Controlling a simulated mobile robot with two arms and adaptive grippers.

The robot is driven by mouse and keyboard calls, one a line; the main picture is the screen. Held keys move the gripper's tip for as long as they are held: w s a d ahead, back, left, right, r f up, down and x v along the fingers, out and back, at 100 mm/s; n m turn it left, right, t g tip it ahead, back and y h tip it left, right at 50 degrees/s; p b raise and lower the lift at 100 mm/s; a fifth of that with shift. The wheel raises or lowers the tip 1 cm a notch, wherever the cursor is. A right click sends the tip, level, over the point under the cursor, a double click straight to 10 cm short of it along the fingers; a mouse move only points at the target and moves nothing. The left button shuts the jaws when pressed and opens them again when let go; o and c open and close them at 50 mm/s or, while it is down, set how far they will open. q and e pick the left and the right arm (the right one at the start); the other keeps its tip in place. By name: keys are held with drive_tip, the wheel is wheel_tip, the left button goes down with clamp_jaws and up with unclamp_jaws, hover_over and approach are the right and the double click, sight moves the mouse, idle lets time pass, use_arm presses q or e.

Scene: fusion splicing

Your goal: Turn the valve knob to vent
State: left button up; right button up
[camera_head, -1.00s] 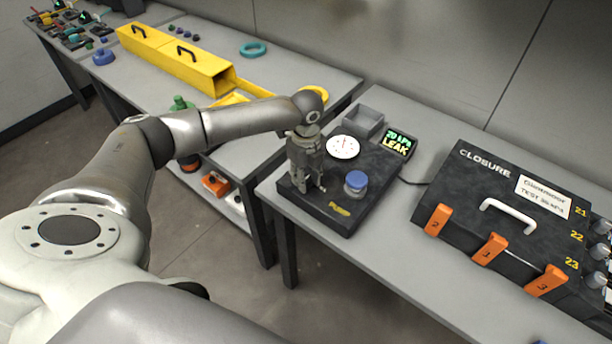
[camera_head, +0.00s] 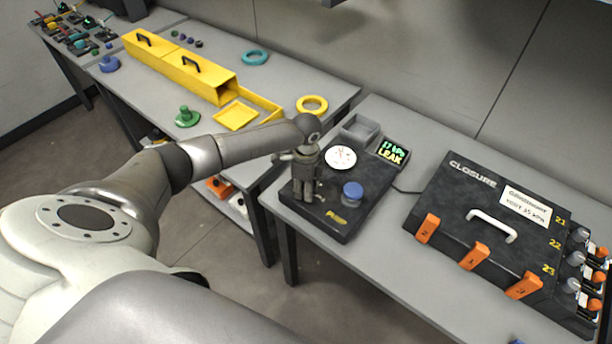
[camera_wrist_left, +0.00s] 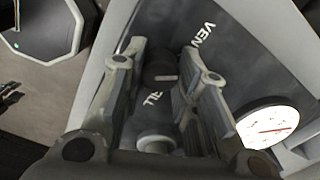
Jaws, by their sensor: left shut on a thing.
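The test unit is a black box (camera_head: 340,222) on the near bench, with a round white gauge (camera_head: 341,158), a blue cap or button (camera_head: 352,193) and a green-lettered display (camera_head: 391,151) reading about 17 kPa LEAK. My left gripper (camera_head: 305,195) points down over the box's left part and hides the valve knob in the head view. In the left wrist view, the dark valve knob (camera_wrist_left: 160,72) with a pale pointer mark sits between the fingers of my left gripper (camera_wrist_left: 165,75), which is shut on it. The VENT lettering (camera_wrist_left: 203,38) and FILL lettering (camera_wrist_left: 154,98) show beside it. My right gripper is not in view.
A grey open bin (camera_head: 360,129) stands behind the gauge. A black CLOSURE case (camera_head: 480,215) with orange latches and a white handle lies to the right. The gauge (camera_wrist_left: 267,125) is close beside the right finger in the wrist view.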

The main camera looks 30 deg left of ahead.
use_arm(q)
drive_tip(key=n+p, duration=0.2)
drive_tip(key=n, duration=0.1)
drive_tip(key=shift+r, duration=0.15)
drive_tip(key=shift+n+p, duration=0.7)
drive_tip(key=shift+n, duration=0.2)
drive_tip(key=o, duration=1.1)
drive_tip(key=shift+c, duration=0.2)
wheel_tip(320, 180, up, 12)
